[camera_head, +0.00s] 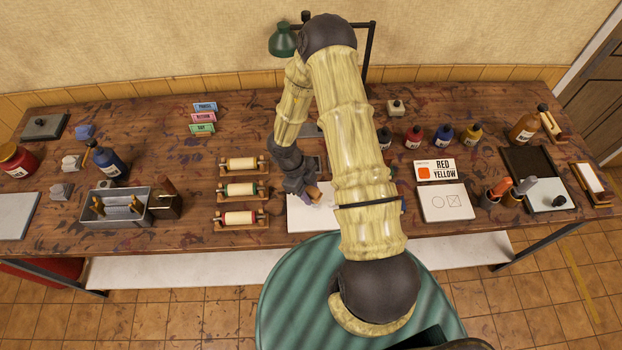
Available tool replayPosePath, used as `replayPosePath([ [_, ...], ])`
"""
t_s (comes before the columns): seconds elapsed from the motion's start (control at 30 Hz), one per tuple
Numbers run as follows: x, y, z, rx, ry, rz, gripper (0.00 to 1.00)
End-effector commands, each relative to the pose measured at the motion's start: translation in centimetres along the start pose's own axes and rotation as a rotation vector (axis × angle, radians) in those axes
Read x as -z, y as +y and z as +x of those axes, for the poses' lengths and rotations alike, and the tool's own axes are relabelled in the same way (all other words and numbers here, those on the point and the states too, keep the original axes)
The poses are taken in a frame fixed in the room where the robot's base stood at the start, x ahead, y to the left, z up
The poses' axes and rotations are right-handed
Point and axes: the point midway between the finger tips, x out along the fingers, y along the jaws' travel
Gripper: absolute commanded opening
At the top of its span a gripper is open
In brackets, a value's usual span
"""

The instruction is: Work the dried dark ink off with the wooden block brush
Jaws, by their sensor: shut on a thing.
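My gripper (304,188) is low over the white sheet or plate (302,222) at the middle front of the table. It is shut on a small brown wooden piece (314,194), which looks like the block brush. I cannot tell whether its underside touches the white surface. A purplish dark patch shows on the white surface beside the piece, partly hidden; it may be the dried ink. My arm covers the right part of this area.
Rollers on wooden stands (243,190) are close on the left. A grey metal tray (115,221) is further left. A white card with a circle and square (445,203) lies right of my arm. Ink bottles (443,135) stand behind it. The worn wooden table is cluttered.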

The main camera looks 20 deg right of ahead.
Motion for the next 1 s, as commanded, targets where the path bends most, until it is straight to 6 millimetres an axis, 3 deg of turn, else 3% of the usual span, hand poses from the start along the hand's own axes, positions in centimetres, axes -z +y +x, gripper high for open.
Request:
replayPosePath([
  [0.1,0.5,0.1,-1.5,0.002,0.0,-0.004,0.15],
  [0.4,1.6,-0.1,-3.5,-0.001,0.001,0.003,0.15],
  [1.0,1.6,-0.1,-3.6,-0.001,0.001,0.004,0.15],
])
